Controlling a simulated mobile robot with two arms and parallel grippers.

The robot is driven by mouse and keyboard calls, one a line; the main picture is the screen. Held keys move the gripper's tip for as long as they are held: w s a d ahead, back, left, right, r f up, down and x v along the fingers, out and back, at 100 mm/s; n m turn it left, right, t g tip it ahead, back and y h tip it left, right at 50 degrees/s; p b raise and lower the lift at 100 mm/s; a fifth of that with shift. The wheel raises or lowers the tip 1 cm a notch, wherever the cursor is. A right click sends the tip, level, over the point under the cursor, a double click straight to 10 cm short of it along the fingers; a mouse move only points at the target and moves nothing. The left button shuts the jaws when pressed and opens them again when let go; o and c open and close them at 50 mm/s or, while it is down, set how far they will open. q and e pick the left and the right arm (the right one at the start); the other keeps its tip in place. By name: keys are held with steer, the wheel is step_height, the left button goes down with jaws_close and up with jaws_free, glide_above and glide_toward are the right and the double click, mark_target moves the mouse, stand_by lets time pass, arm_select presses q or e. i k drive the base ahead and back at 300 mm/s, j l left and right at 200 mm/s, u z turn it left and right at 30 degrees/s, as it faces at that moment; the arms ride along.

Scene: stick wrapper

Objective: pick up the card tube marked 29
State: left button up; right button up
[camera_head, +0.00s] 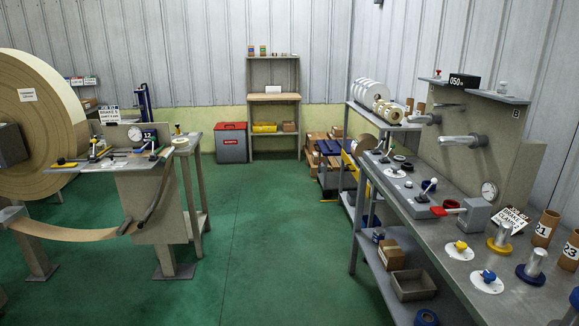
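Two brown card tubes stand upright at the right end of the grey workbench (437,238). One is marked 21 (545,228); the other, marked 23 (570,252), is partly cut off by the right picture edge. I see no tube with a readable 29. Small brown tubes (421,108) stand near the shelf on the right wall panel, too small to read. Neither of my grippers is in view.
Metal posts on blue and yellow bases (500,237) stand beside the tubes. The bench's lower shelf holds a cardboard box (391,254) and a grey bin (413,285). A machine with a large paper roll (45,130) stands left. The green floor (265,225) between is clear.

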mark_target(410, 104)
steer(key=i+u, duration=0.1)
steer(key=i, duration=2.4)
steer(key=i+z, duration=0.3)
steer(key=i, duration=0.2)
steer(key=i+j+z, duration=0.3)
steer(key=i, duration=0.15)
steer(key=i+j+z, duration=0.3)
steer(key=i, duration=0.15)
steer(key=i+j+z, duration=0.8)
steer(key=j+z, duration=0.15)
steer(key=i+j+z, duration=0.15)
steer(key=j+z, duration=0.15)
steer(key=i+j+z, duration=0.1)
steer(key=j+z, duration=0.2)
steer(key=j, duration=0.2)
steer(key=i+j+z, duration=0.1)
steer(key=j+z, duration=0.2)
steer(key=j, duration=0.2)
steer(key=j+z, duration=0.35)
steer(key=i+l+z, duration=0.35)
steer(key=i, duration=0.4)
steer(key=i+l+z, duration=0.2)
steer(key=i, duration=0.2)
steer(key=k+l+u, duration=0.1)
steer(key=k+l, duration=0.1)
steer(key=l, duration=0.1)
